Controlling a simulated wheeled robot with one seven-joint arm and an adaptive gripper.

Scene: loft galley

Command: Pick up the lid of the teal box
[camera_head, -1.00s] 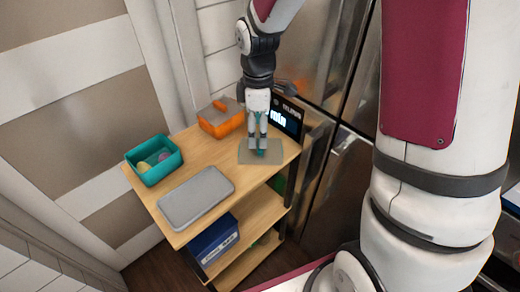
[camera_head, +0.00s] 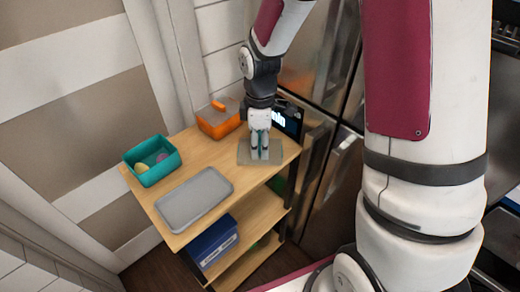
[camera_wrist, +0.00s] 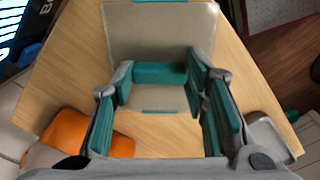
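The teal box (camera_head: 150,176) stands open at the left back of the wooden shelf top, with small round items inside. A flat grey lid (camera_head: 246,158) with a teal handle lies on the right part of the shelf top. In the wrist view the lid (camera_wrist: 160,30) lies below the fingers, and its teal handle (camera_wrist: 160,73) spans the gap between them. My gripper (camera_head: 260,156) points straight down over the middle of the lid. It also shows in the wrist view (camera_wrist: 158,75), its fingers apart on either side of the handle. Whether the pads touch the handle is unclear.
An orange box (camera_head: 217,122) with an orange handle stands behind the lid. A grey tray-like panel (camera_head: 195,200) lies at the front left. A black device with a display (camera_head: 287,118) stands at the right back. A blue box (camera_head: 213,242) is on the lower shelf.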

